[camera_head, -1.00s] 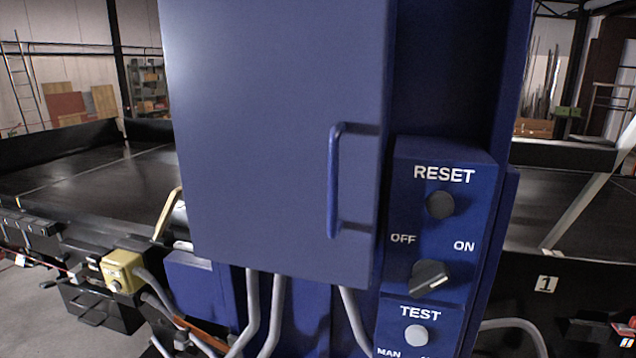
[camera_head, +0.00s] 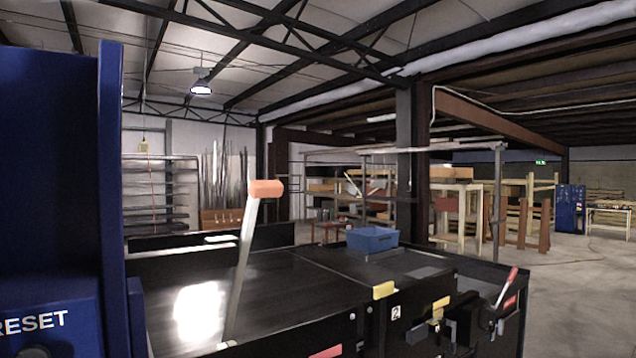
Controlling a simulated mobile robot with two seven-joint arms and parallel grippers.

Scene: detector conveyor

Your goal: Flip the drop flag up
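A pale flat arm with an orange block at its top (camera_head: 245,250) stands nearly upright, leaning slightly right, beside the black conveyor bed (camera_head: 290,290); it looks like a flag. A smaller lever with a red and white tip (camera_head: 508,287) leans up to the right at the conveyor's right end. I cannot tell for certain which of these is the drop flag. The blue cabinet (camera_head: 50,170) fills the left edge, with part of its RESET panel (camera_head: 40,325) at the bottom. Neither of my grippers is in view.
A blue bin (camera_head: 372,240) sits at the far side of the conveyor. A yellow block (camera_head: 384,290) and a number 2 label (camera_head: 396,312) are on the near edge. Open concrete floor (camera_head: 580,300) lies to the right; shelving (camera_head: 160,195) stands behind.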

